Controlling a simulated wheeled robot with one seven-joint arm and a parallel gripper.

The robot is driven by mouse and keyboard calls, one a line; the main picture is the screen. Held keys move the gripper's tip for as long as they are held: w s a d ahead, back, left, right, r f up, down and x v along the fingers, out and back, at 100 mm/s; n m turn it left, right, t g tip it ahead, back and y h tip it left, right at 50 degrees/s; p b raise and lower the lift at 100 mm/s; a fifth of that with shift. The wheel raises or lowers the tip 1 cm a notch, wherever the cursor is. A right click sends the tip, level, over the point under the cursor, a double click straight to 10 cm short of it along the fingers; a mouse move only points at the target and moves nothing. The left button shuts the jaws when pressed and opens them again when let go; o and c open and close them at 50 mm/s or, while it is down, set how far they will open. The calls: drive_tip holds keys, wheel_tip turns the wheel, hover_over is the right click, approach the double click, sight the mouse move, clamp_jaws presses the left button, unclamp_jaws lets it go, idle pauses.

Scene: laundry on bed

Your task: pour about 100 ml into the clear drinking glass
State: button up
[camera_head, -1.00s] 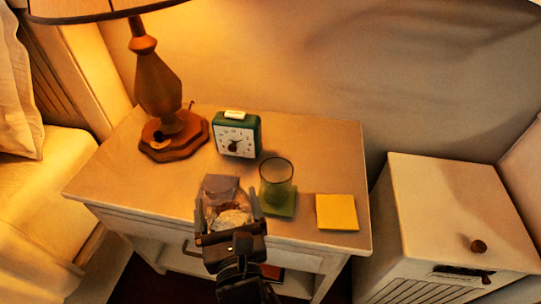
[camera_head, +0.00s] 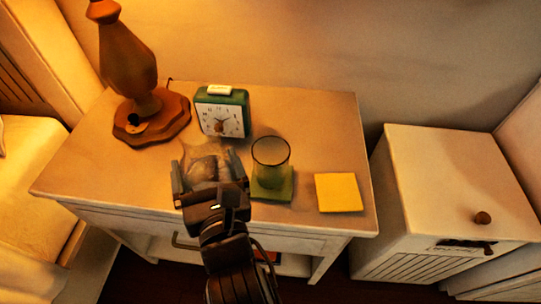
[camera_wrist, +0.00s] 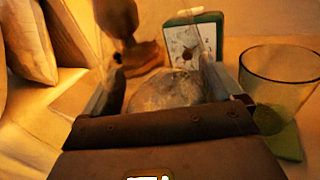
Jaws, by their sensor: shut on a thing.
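The clear drinking glass (camera_head: 271,160) stands upright on a green coaster (camera_head: 285,190) on the nightstand. It looks empty, though its bottom is hard to read; it also shows at the right in the wrist view (camera_wrist: 280,75). My gripper (camera_head: 207,172) is left of the glass, above the nightstand's front part. It is shut on a see-through vessel (camera_head: 203,158), which also shows between the fingers in the wrist view (camera_wrist: 165,92). The vessel's outline is faint, so its tilt and contents are unclear. It is apart from the glass. My gripper hides its near side.
A green alarm clock (camera_head: 222,113) stands behind the vessel and glass. A wooden lamp (camera_head: 140,80) is at the back left. A yellow pad (camera_head: 338,192) lies right of the coaster. A white cabinet (camera_head: 450,185) stands at the right. The nightstand's back right is clear.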

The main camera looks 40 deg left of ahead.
sight(204, 155)
drive_tip(key=shift+r+m+p, duration=0.3)
drive_tip(key=shift+p, duration=0.05)
drive_tip(key=shift+r+m, duration=0.1)
drive_tip(key=shift+m, duration=0.2)
drive_tip(key=shift+r+m, duration=0.1)
drive_tip(key=shift+m, duration=0.8)
drive_tip(key=m, duration=0.3)
drive_tip(key=shift+w+d+g+p, duration=0.1)
drive_tip(key=shift+w+g+p, duration=0.2)
drive_tip(key=shift+w, duration=0.1)
drive_tip(key=m+p, duration=0.1)
drive_tip(key=s+f+m+p, duration=0.1)
drive_tip(key=m, duration=0.1)
drive_tip(key=shift+a+f+g+p, duration=0.1)
drive_tip(key=shift+a+g+p, duration=0.1)
drive_tip(key=shift+g+p, duration=0.15)
drive_tip(key=m+p, duration=0.1)
drive_tip(key=r+m+p, duration=0.1)
drive_tip(key=p, duration=0.1)
drive_tip(key=r+m+p, duration=0.1)
drive_tip(key=p, duration=0.1)
drive_tip(key=shift+s+a+g, duration=0.1)
drive_tip(key=shift+s+g, duration=0.15)
drive_tip(key=shift+w+m, duration=0.1)
drive_tip(key=shift+m, duration=0.2)
drive_tip(key=shift+w+r+b, duration=0.15)
drive_tip(key=shift+r+b, duration=0.15)
drive_tip(key=shift+b, duration=0.1)
